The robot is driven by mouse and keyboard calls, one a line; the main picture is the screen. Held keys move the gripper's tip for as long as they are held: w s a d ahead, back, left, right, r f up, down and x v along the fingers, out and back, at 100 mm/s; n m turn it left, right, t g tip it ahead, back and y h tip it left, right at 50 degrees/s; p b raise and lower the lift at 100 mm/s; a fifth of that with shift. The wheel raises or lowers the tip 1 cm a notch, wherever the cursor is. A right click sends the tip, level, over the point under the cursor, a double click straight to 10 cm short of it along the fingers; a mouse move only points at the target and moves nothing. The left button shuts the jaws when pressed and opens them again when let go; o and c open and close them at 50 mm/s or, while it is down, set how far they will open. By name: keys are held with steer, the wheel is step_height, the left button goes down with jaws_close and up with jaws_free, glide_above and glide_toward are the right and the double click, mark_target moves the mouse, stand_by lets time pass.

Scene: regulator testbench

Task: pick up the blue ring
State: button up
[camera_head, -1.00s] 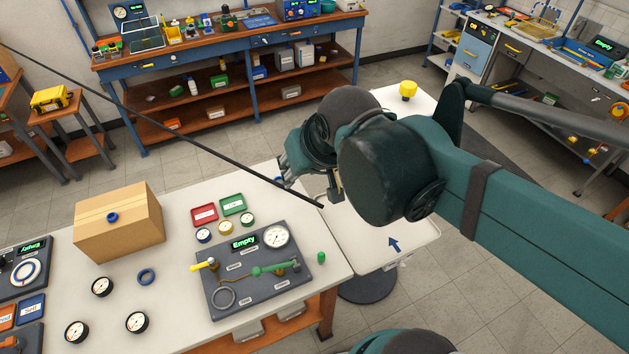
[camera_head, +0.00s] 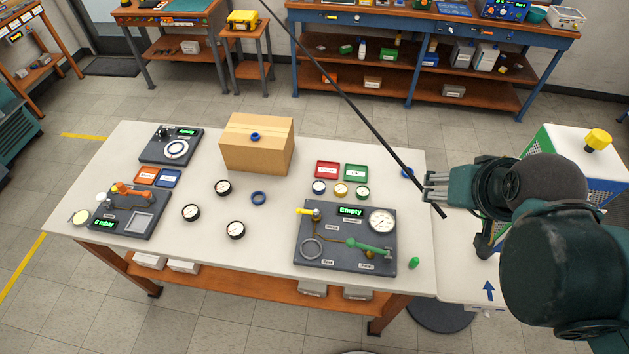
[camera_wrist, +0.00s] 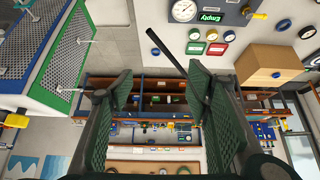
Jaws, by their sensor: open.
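A blue ring (camera_head: 259,198) lies flat on the white table, left of the dark panel with the "Empty" display. My gripper (camera_head: 432,190) is at the table's right edge. In the wrist view my gripper (camera_wrist: 160,92) has its fingers wide apart with nothing between them.
The cardboard box (camera_head: 240,158) stands at the table's back. Several loose gauges, such as one black gauge (camera_head: 236,230), surround the ring. The "Empty" panel (camera_head: 335,262) lies between ring and gripper. A thin black rod (camera_head: 350,105) slants across the view. Red (camera_head: 328,169) and green (camera_head: 355,172) trays sit behind.

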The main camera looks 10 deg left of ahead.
steer(key=w+a+f+n+g+y+b, duration=0.15)
steer(key=w+a+f+n, duration=0.3)
steer(key=w+a, duration=0.55)
steer(key=w+a+f+n+g+b, duration=0.25)
steer(key=w+a+n, duration=0.35)
steer(key=a, duration=0.8)
steer(key=a+f+n+g+b, duration=0.1)
steer(key=a+f+n, duration=0.3)
steer(key=a+f, duration=0.7)
steer(key=w+a+f+n+g+h+b, duration=0.1)
steer(key=a+f+n, duration=0.4)
steer(key=a+f, duration=0.6)
steer(key=a+g+b, duration=0.1)
steer(key=a, duration=0.5)
steer(key=shift+a, duration=0.35)
steer(key=shift+f+n+h, duration=0.2)
steer(key=shift+n+h, duration=0.05)
steer(key=shift+f, duration=1.15)
